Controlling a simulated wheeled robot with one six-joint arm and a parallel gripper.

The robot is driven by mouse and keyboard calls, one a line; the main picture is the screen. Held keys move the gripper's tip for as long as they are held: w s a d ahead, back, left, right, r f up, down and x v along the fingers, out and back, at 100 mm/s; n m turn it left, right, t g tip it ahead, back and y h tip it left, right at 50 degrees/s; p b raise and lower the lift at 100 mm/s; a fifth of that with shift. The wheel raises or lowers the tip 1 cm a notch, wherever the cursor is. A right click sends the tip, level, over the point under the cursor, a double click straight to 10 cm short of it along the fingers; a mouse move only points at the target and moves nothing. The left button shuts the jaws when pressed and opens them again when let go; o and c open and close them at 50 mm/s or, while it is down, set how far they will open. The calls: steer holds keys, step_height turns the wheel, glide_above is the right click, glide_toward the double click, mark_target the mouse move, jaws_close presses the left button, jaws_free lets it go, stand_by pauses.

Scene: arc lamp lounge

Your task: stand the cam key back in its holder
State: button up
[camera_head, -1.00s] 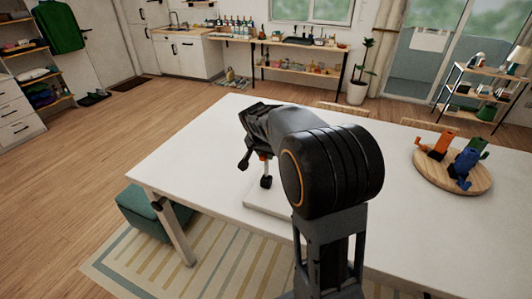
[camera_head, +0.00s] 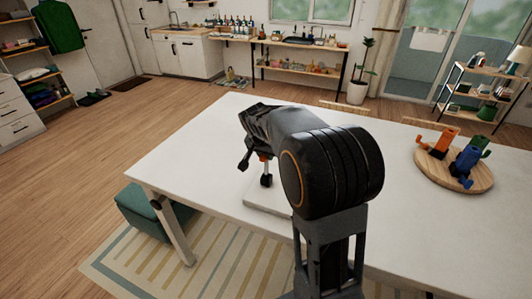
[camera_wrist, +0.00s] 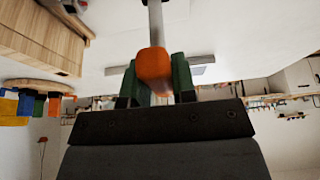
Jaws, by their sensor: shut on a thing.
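My gripper (camera_head: 256,171) hangs above the near left part of the white table (camera_head: 210,165). In the wrist view my gripper (camera_wrist: 156,84) has its green-padded fingers shut on the cam key (camera_wrist: 153,64), which has an orange block end and a pale grey shaft (camera_wrist: 155,20). In the head view only a small orange-red bit of the key (camera_head: 264,157) shows between the fingers; my arm hides the rest. A pale flat board (camera_head: 262,202) lies on the table below my gripper, partly hidden by my arm. I cannot tell whether it is the key's holder, or whether the key touches it.
A round wooden board (camera_head: 452,178) with orange, blue and green pieces (camera_head: 467,160) sits on the table at the right. Chair backs stand behind the far table edge. A green padded stool (camera_head: 150,212) is at the left, partly under the table. The table's left part is clear.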

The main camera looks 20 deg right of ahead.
steer(key=shift+f+b, duration=1.45)
steer(key=shift+f, duration=0.2)
steer(key=o, duration=1)
steer(key=shift+r, duration=0.1)
steer(key=v, duration=1.4)
steer(key=s+a+f+n+y, duration=0.1)
steer(key=s+a+f+n, duration=0.2)
steer(key=s+f, duration=0.3)
steer(key=s+a+f+n+y, duration=0.2)
steer(key=s+f+n, duration=0.4)
steer(key=s, duration=0.6)
steer(key=shift+s+a+f+t+b, duration=0.15)
steer(key=shift+a+f+t+b, duration=0.2)
steer(key=shift+a+f, duration=0.35)
steer(key=shift+a+r, duration=0.1)
steer(key=shift+r, duration=0.3)
steer(key=shift+c, duration=0.3)
